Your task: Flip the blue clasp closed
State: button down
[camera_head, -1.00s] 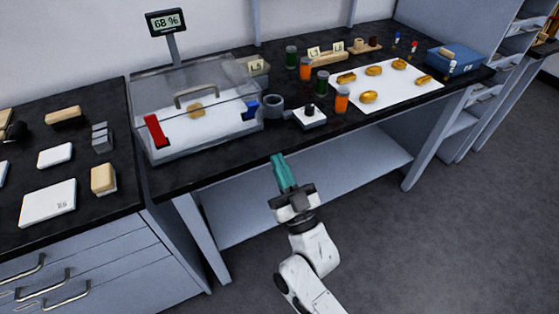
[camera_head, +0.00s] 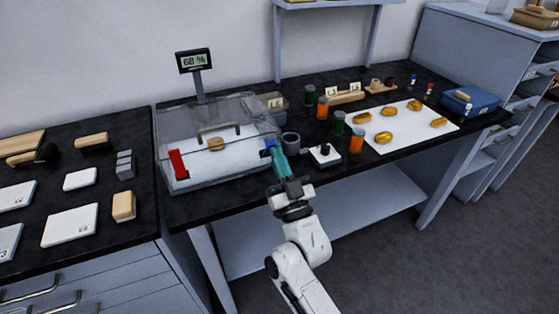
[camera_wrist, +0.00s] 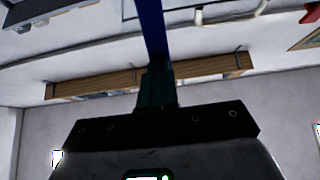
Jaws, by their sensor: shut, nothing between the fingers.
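The blue clasp (camera_head: 266,152) is at the right end of the front of a clear case (camera_head: 228,182). It is small and partly hidden by my gripper in the head view. In the wrist view the blue clasp (camera_wrist: 150,28) is a dark blue bar right beyond my fingertips. My gripper (camera_head: 275,149) has teal fingers, shut and empty, with the tips at the clasp; I cannot tell whether they touch it. The fingers also show in the wrist view (camera_wrist: 157,82). A red clasp (camera_head: 178,164) is at the case's front left.
A grey cup (camera_head: 290,143) and a white block with a black knob (camera_head: 324,155) stand close right of my gripper. Green and orange jars stand behind them. A white sheet (camera_head: 410,142) with gold pieces lies farther right. A display (camera_head: 194,61) stands behind the case.

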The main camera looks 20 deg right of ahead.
aim_at(274, 143)
jog(key=shift+r+p, duration=0.15)
jog(key=shift+p, duration=0.15)
jog(key=w+r+g+p, duration=0.2)
jog(key=g+p, duration=0.1)
jog(key=p, duration=0.8)
jog(key=shift+w+r, duration=0.3)
jog(key=shift+w, duration=0.05)
jog(key=shift+f, duration=0.1)
